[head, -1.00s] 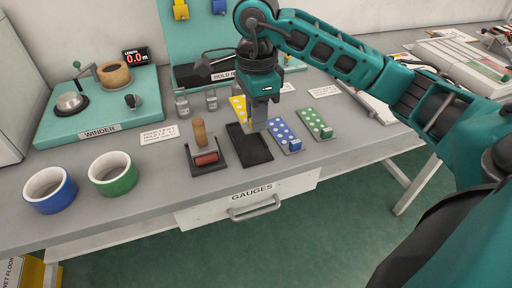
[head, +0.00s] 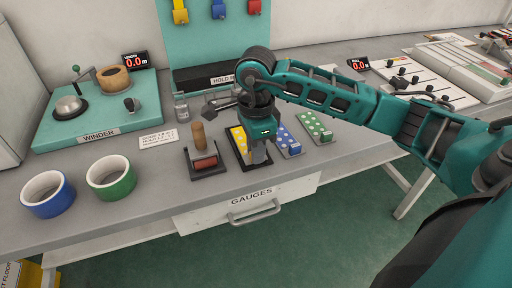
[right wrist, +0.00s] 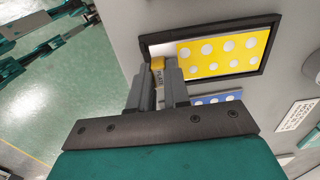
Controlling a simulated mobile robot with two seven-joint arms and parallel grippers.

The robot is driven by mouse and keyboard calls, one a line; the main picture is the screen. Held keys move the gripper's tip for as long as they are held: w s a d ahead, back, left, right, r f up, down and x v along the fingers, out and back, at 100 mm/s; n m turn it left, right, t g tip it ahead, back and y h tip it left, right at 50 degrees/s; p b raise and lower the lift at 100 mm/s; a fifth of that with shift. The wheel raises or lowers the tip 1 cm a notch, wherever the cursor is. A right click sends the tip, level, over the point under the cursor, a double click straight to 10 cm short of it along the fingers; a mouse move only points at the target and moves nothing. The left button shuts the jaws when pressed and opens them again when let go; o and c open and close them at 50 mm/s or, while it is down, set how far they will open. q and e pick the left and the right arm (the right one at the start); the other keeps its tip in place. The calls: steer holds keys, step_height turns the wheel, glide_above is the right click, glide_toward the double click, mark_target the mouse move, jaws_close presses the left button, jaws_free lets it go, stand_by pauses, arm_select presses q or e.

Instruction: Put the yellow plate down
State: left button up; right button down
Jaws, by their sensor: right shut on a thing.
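The yellow plate (head: 239,137) with pale dots lies over the black tray (head: 246,167) on the bench. In the right wrist view, the yellow plate (right wrist: 225,55) sits within the tray's dark rim (right wrist: 210,27); I cannot tell if it touches the bottom. My right gripper (head: 258,157) points down over the near end of the plate and hides part of it. In the right wrist view, its fingers (right wrist: 164,67) are shut on the plate's small yellow grip block (right wrist: 157,63). My left gripper is not in view.
A blue dotted plate (head: 287,142) and a green dotted plate (head: 315,127) lie to the right. A stamp-like tool with a wooden handle (head: 198,135) stands left of the tray.

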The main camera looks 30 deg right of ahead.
steer(key=c, duration=1.1)
jaws_free()
steer(key=shift+r, duration=0.15)
step_height(320, 180, up, 12)
steer(key=p, duration=0.1)
steer(key=shift+s, duration=0.1)
